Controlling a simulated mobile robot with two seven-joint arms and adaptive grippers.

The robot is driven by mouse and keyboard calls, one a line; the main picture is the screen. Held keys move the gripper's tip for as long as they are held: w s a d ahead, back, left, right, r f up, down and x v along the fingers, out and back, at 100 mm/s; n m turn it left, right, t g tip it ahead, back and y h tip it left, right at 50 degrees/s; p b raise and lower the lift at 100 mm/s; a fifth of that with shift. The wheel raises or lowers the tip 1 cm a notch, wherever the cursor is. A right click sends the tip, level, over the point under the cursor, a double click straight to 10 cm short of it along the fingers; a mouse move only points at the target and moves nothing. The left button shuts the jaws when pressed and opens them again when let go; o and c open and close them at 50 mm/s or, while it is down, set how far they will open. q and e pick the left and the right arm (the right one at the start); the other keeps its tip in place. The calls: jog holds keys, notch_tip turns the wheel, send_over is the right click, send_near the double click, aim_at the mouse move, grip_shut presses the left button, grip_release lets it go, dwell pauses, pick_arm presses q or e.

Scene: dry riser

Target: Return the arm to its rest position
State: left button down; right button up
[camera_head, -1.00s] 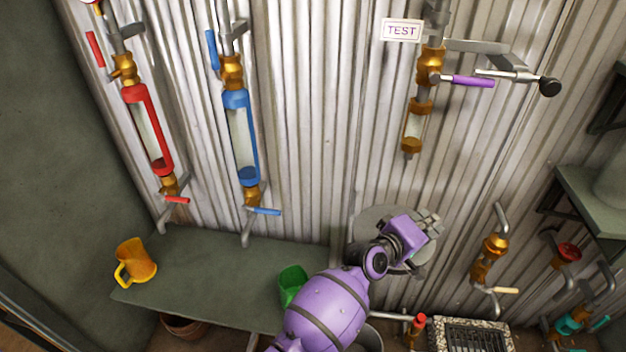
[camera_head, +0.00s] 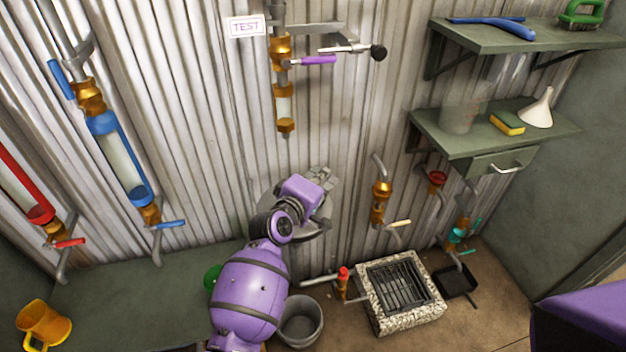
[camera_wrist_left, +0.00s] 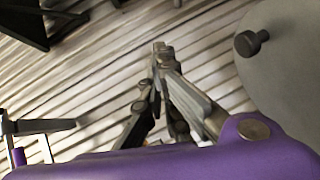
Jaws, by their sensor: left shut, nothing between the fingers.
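My left arm reaches up from the bottom of the head view, purple with grey joints. Its gripper (camera_head: 325,182) is near the corrugated wall, in front of a round grey disc (camera_head: 262,192) that the arm partly hides. In the left wrist view the gripper's fingers (camera_wrist_left: 160,50) are together with nothing between them. The grey disc (camera_wrist_left: 285,70) with a dark knob shows at the right of that view. A purple part of my body shows at the lower right of the head view. My right gripper is not in view.
A green bench (camera_head: 120,295) with a yellow mug (camera_head: 43,325) is at lower left. A grey bucket (camera_head: 300,322) and a stone-rimmed drain (camera_head: 400,290) are on the floor. Pipes with valves line the wall. Shelves (camera_head: 490,140) stick out at right.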

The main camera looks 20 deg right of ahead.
pick_arm(q)
jog(key=s+a+r+m, duration=0.1)
jog(key=s+r+m, duration=0.1)
jog(key=s+r, duration=0.3)
jog(key=s+a+f+m+t+y, duration=0.1)
jog(key=s+a+f+m+y, duration=0.15)
jog(key=a+f, duration=0.6)
jog(key=s+a+f+m+t+y, duration=0.1)
jog(key=s+a+f+m+y, duration=0.25)
jog(key=a, duration=0.75)
jog(key=s+a+f+g+y, duration=0.1)
jog(key=s+a+f, duration=0.4)
jog(key=s, duration=0.5)
jog(key=s+a+f+g+y, duration=0.1)
jog(key=s+a+f+g, duration=0.1)
jog(key=s+a+f, duration=0.4)
jog(key=s+a+f+g+y, duration=0.1)
jog(key=s+a+f, duration=0.5)
jog(key=s, duration=0.8)
jog(key=shift+s+a+f+n+g+y+p, duration=0.2)
jog(key=shift+s+a+n+g+y+p, duration=0.1)
jog(key=shift+g+y+p, duration=0.15)
